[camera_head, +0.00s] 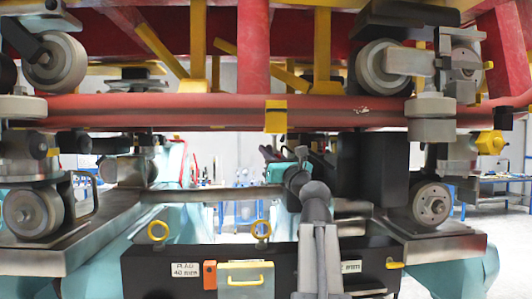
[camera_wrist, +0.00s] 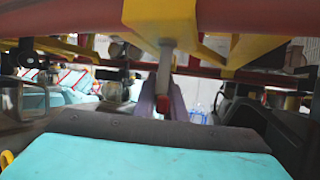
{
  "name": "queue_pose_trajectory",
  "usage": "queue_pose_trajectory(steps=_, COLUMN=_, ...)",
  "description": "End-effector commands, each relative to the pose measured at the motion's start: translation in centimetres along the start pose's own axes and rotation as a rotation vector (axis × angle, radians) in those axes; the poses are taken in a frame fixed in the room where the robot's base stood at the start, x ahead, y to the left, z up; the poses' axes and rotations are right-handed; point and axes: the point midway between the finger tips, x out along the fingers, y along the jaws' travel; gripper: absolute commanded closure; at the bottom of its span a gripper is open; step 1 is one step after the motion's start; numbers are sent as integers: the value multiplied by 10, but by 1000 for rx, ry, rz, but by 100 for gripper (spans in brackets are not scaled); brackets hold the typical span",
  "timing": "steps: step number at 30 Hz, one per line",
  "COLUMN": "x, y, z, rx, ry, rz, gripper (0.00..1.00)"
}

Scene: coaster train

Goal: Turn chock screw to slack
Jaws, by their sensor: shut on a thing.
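In the wrist view a grey upright rod, which looks like the chock screw (camera_wrist: 166,62), hangs below a yellow block (camera_wrist: 175,22). My gripper (camera_wrist: 164,90) is below the block, with its two dark fingers shut around the rod's lower end. The rod's tip is hidden between the fingers. In the head view my arm reaches away under the red beam, and my gripper is small and unclear there. I cannot make out the screw in that view.
A red cross beam (camera_head: 190,112) with wheels at both ends runs above my arm. A black case (camera_head: 190,268) with yellow rings and an orange part stands in front. Grey rails lie at left and right. Dark structure (camera_wrist: 270,115) stands close on the right in the wrist view.

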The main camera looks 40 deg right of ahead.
Motion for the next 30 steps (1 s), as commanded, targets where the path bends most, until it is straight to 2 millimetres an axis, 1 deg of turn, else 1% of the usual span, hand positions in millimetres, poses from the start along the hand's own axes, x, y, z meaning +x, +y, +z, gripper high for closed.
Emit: queue_pose_trajectory(steps=30, x=-1, y=-8, z=1, rx=-98, ry=-1, rz=-235, gripper=100)
